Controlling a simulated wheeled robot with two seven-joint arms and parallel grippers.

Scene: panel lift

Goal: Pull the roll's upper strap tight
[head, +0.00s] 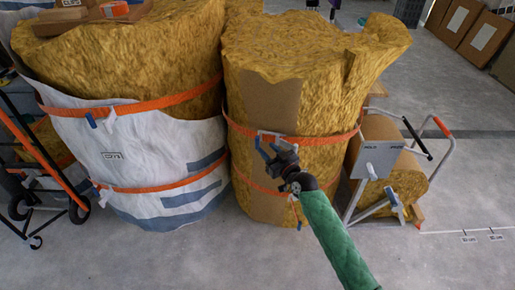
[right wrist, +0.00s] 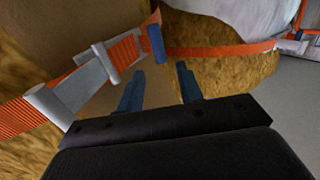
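The roll (head: 335,95) of yellow-brown insulation stands upright at the middle of the head view, with a brown strip down its front. Its orange upper strap (head: 327,141) runs around it and also shows in the right wrist view (right wrist: 20,117). A grey buckle (right wrist: 90,77) sits on this strap, and a blue tab (right wrist: 156,43) shows at the strap's right end. My right gripper (right wrist: 160,69) is open, its two blue fingers apart, with the tab just ahead of the gap. In the head view the right gripper (head: 267,150) is at the buckle, partly covering it. My left gripper is not in view.
A second roll (head: 130,65) with a white wrap and orange straps stands close on the left. A grey metal stand (head: 377,160) is close on the right. The floor in front is clear.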

